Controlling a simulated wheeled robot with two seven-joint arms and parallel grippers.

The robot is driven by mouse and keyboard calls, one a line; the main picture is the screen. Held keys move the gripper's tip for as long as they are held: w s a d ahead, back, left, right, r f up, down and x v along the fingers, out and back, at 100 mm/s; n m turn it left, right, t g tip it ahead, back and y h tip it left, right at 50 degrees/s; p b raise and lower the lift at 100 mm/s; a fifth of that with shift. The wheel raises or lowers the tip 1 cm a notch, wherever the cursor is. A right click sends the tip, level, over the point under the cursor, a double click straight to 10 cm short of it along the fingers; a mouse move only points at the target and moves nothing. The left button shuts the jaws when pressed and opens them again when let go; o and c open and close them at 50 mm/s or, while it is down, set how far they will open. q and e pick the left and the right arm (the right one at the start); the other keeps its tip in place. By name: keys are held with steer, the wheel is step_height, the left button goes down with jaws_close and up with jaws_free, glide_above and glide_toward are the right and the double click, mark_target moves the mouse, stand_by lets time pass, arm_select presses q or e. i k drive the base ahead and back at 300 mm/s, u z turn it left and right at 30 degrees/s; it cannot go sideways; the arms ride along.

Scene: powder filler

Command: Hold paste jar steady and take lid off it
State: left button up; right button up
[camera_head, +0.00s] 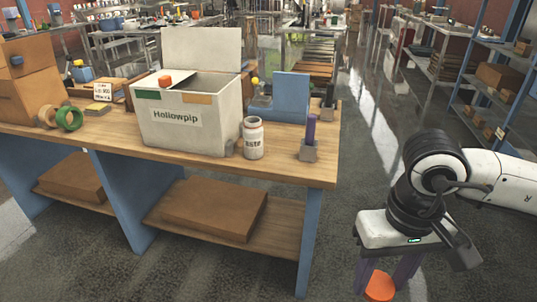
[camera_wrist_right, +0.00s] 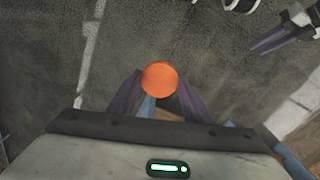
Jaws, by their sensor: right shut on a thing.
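My right gripper (camera_head: 382,285) hangs at the lower right of the head view, off the table's right side and above the floor. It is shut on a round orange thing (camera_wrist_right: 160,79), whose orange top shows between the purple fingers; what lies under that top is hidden. A white jar (camera_head: 252,140) with dark lettering, hard to read, stands upright near the table's front edge. Its top looks pale, and no gripper is near it. In the right wrist view, purple fingers at the upper right look like my left gripper (camera_wrist_right: 275,38); their opening is unclear.
The wooden table (camera_head: 300,172) holds an open white box (camera_head: 190,138) marked Hollowpip, a blue block (camera_head: 291,97), a small grey holder (camera_head: 308,153) with a purple thing, and green tape (camera_head: 69,118). Shelving (camera_head: 490,80) stands at the right.

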mark_target(253, 129)
steer(key=u, duration=1.45)
steer(key=i, duration=0.95)
steer(key=z, duration=0.6)
steer(key=i, duration=0.75)
steer(key=z, duration=0.85)
